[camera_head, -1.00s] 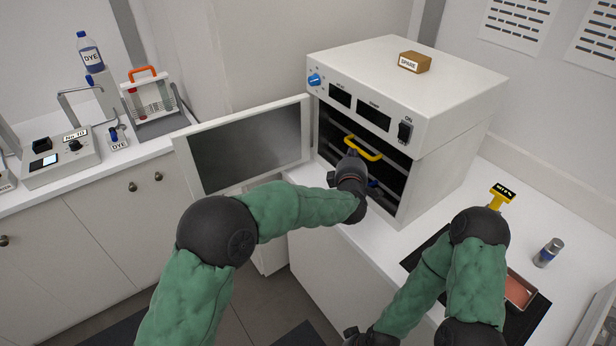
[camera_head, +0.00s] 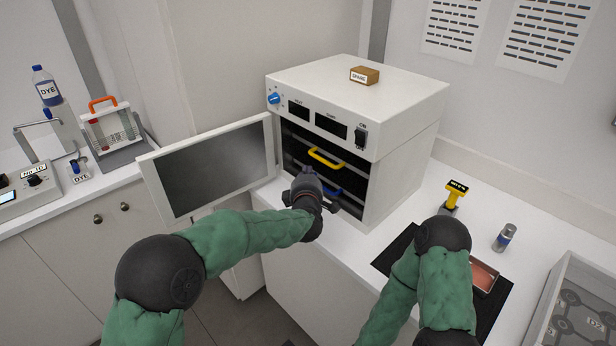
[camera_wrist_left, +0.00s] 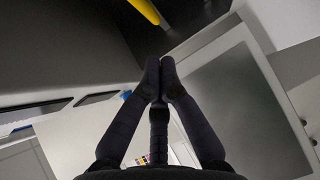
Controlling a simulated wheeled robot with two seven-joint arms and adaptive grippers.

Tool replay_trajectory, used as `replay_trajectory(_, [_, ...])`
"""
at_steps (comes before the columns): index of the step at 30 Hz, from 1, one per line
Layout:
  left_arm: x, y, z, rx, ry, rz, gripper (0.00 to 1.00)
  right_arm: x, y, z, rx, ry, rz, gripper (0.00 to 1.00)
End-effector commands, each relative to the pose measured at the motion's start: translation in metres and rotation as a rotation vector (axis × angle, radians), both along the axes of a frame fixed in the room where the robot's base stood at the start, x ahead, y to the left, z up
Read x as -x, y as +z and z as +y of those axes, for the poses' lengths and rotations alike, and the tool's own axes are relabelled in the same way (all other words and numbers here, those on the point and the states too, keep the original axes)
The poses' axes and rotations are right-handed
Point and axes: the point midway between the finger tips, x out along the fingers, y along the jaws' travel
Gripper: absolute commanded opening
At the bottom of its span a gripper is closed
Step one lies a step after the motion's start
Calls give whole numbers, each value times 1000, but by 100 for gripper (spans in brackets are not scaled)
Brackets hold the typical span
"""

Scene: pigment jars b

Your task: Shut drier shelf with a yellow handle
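The white drier (camera_head: 405,150) stands on the counter with its door (camera_head: 150,185) swung open to the left. Inside its dark opening is a shelf with a yellow handle (camera_head: 325,158). How far that shelf stands out is hard to tell. Below it is a blue handle (camera_head: 330,187), partly hidden by my left gripper. My left gripper (camera_head: 308,172) is in front of the opening, just below and left of the yellow handle, apart from it. In the left wrist view its fingertips (camera_wrist_left: 160,68) meet with nothing between them, and the yellow handle (camera_wrist_left: 145,10) shows at the top.
A brown SPARE block (camera_head: 364,75) sits on the drier's top. Right of the drier are a yellow-topped device (camera_head: 456,190), a small metal cylinder (camera_head: 504,238) and a reddish tray (camera_head: 484,277) on a black mat. A test-tube rack (camera_head: 112,128) stands on the left counter.

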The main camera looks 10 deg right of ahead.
Motion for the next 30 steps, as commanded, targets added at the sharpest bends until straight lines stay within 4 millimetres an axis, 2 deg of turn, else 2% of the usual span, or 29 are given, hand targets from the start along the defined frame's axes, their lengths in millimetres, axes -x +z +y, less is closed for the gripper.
replay_trajectory(1, [10, 7, 1, 0, -2, -3, 0, -3, 5, -1, 2, -2, -8, 63])
replay_trajectory(6, [40, 10, 5, 1, -1, -3, 0, -4, 10, -1, 2, -3, -9, 63])
replay_trajectory(12, [69, 14, 10, 1, 0, -3, 0, -3, 15, -1, 2, -2, -8, 63])
replay_trajectory(18, [83, 14, 12, 1, 0, -2, 0, -4, 16, -1, 2, -3, -8, 63])
replay_trajectory(23, [84, 10, 14, -5, 0, 2, 0, -4, 16, -1, 2, -3, -7, 63])
replay_trajectory(26, [83, -10, 21, -53, -11, 33, 0, -4, 16, -1, 2, -3, -7, 63])
replay_trajectory(29, [82, -54, 38, -148, -39, 102, 0, -4, 16, -1, 2, -3, -7, 63])
replay_trajectory(30, [83, -76, 47, -197, -57, 138, 0, -4, 16, -1, 2, -3, -7, 63])
